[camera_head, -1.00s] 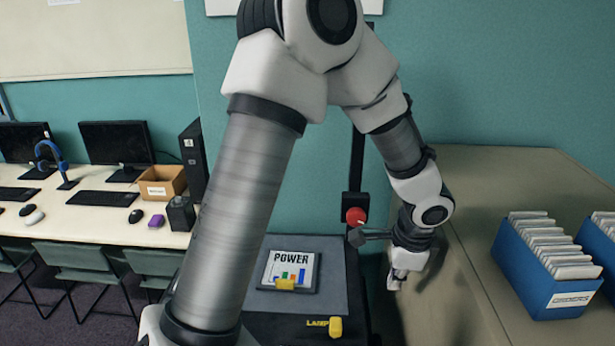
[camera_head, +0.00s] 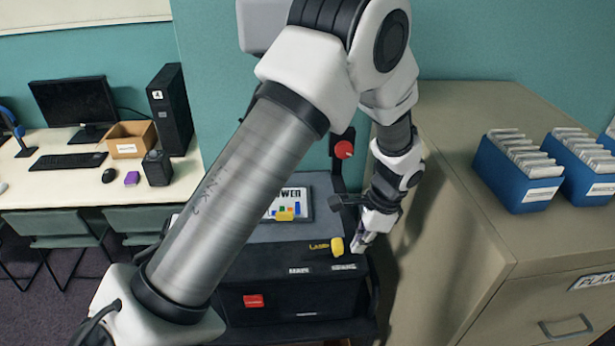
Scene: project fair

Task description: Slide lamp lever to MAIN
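The yellow lamp lever (camera_head: 337,247) stands on the black console (camera_head: 270,278), near its right end, beside yellow lettering that appears to read LAMP. On the front edge below are two white labels: the left one (camera_head: 298,270) seems to read MAIN, and the right one (camera_head: 343,267) is too small to read surely. The lever is above the right label. My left gripper (camera_head: 360,244) points down just right of the lever, very close to it. I cannot tell whether they touch, or whether its fingers are open. My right gripper is not in view.
My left arm hides part of the console and the POWER panel (camera_head: 290,206). A red button (camera_head: 344,150) is on the post behind. A red tag (camera_head: 253,301) is on the console front. A beige cabinet (camera_head: 470,200) with blue file boxes (camera_head: 520,175) stands close on the right.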

